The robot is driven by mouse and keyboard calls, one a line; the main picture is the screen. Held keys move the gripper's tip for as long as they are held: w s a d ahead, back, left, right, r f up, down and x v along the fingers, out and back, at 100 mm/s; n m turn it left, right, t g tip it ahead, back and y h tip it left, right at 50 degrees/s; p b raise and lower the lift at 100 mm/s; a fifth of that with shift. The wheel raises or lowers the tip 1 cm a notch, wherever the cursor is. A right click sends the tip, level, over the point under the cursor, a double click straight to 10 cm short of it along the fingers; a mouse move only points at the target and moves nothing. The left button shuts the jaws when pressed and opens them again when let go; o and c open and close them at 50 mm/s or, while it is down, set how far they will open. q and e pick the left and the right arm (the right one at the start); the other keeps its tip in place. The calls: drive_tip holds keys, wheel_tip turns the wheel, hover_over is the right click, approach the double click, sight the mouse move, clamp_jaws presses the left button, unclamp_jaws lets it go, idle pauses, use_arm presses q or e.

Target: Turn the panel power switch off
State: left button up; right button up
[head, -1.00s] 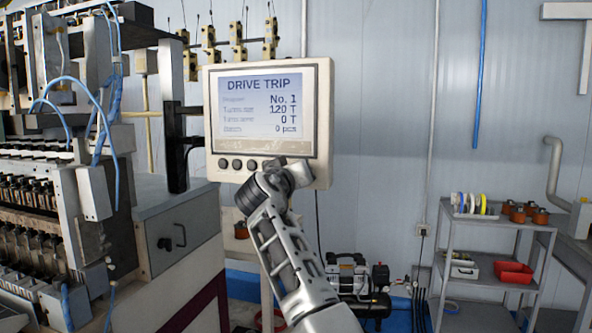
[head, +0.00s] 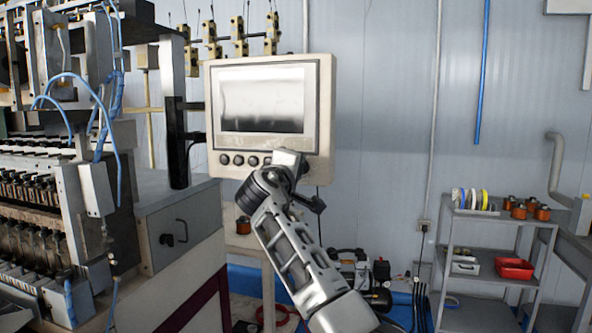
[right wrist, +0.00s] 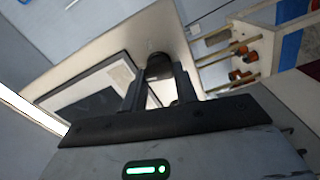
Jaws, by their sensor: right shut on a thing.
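The beige control panel (head: 325,120) faces me, and its screen (head: 262,98) is blank, with only grey and white reflections. The panel also shows tilted in the right wrist view (right wrist: 110,48), with a dark screen (right wrist: 92,100). My right gripper (head: 290,160) is at the panel's lower right corner and hides the power switch there in the head view. In the right wrist view my right gripper (right wrist: 160,85) has its two fingers around the dark, round power switch (right wrist: 158,64) and is shut on it. My left gripper is not in view.
A row of dark round buttons (head: 238,160) lines the panel's lower edge, left of my gripper. The winding machine (head: 180,235) stands close on the left. A grey shelf cart (head: 480,262) with spools and a red tray (head: 514,269) stands at the right.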

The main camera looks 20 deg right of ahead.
drive_tip(key=shift+n, duration=1.2)
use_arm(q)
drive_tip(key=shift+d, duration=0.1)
use_arm(e)
drive_tip(key=o, duration=1)
use_arm(q)
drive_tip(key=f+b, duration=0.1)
drive_tip(key=b, duration=0.1)
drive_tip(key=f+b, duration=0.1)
drive_tip(key=b, duration=0.1)
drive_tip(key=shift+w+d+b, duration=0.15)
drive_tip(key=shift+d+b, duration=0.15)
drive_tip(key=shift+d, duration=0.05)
use_arm(e)
drive_tip(key=v, duration=1.6)
